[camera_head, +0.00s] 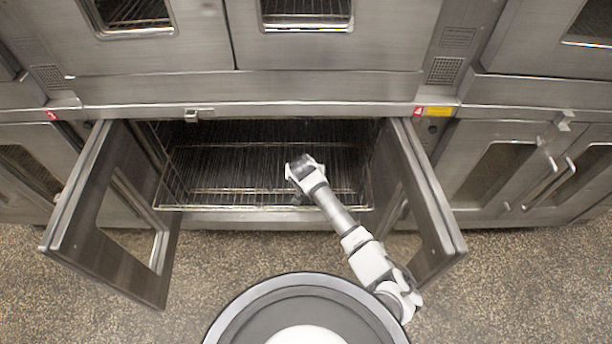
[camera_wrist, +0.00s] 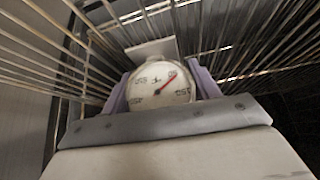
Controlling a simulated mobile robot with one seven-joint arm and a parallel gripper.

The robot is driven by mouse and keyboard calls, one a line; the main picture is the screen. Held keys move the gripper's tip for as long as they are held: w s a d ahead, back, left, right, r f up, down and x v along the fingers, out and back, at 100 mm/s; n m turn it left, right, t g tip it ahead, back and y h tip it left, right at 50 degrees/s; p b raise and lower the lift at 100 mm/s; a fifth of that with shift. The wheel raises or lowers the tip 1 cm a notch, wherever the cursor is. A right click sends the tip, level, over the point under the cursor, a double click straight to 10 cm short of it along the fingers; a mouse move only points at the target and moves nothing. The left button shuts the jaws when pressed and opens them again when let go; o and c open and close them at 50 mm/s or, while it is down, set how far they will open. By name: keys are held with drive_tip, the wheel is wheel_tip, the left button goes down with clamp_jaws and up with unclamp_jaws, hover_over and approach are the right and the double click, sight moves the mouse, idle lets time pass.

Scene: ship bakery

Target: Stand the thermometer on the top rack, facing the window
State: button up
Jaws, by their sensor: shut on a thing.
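The thermometer (camera_wrist: 160,84) has a round white dial with a red needle, and its face is turned toward the wrist camera. My gripper (camera_wrist: 160,92) is shut on it, with a purple finger on each side of the dial. In the head view my gripper (camera_head: 301,170) is inside the open oven, over the top rack (camera_head: 230,190). The thermometer cannot be made out in the head view. Wire bars of a rack show around the thermometer in the wrist view; I cannot tell whether it touches them.
The left oven door (camera_head: 85,210) and the right oven door (camera_head: 432,200) stand open, each with a window. My arm passes between them, nearer the right door. More closed ovens stand above and on both sides. The rack left of my gripper is bare.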

drive_tip(key=o, duration=1)
drive_tip(key=shift+f, duration=0.1)
drive_tip(key=shift+r, duration=0.25)
drive_tip(key=b+v, duration=0.1)
drive_tip(key=v, duration=1.1)
drive_tip(key=shift+f, duration=0.15)
